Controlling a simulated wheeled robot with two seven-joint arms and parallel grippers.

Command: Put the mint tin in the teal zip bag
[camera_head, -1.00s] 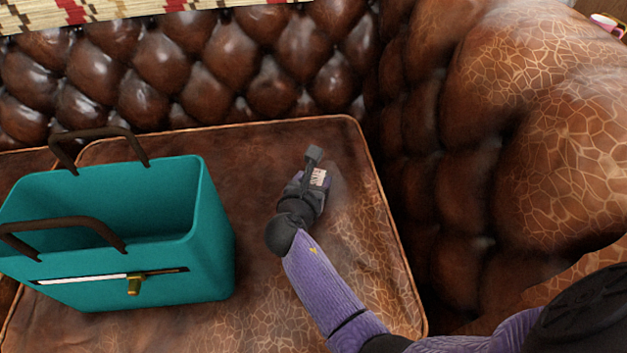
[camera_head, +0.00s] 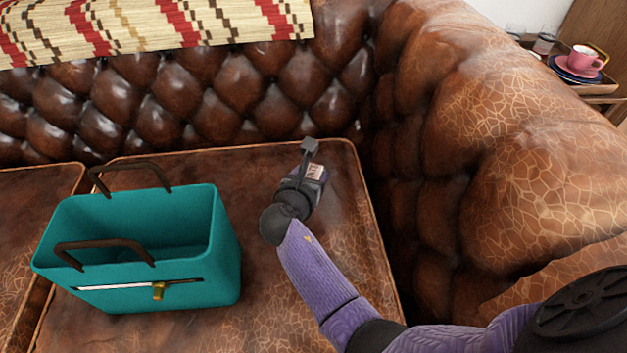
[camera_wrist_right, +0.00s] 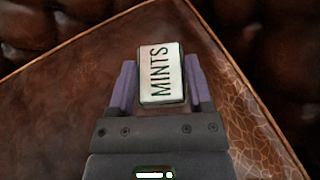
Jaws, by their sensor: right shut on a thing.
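The teal zip bag (camera_head: 150,250) stands upright on the sofa seat at the left of the head view. Its top is open, with two brown handles above the rim and a zip with a brass pull on its front. My right gripper (camera_head: 308,165) is over the seat, to the right of the bag. It is shut on the mint tin (camera_head: 315,171), whose white label reads MINTS in the right wrist view (camera_wrist_right: 161,74). The tin sits between the two purple fingers. The gripper hides part of the tin in the head view. My left gripper is not in view.
The brown leather sofa seat (camera_head: 345,240) is bare between the bag and the right armrest (camera_head: 520,150). The tufted backrest (camera_head: 240,95) rises behind, with a patterned throw (camera_head: 150,28) on top. A pink cup (camera_head: 586,60) stands on a tray at the far right.

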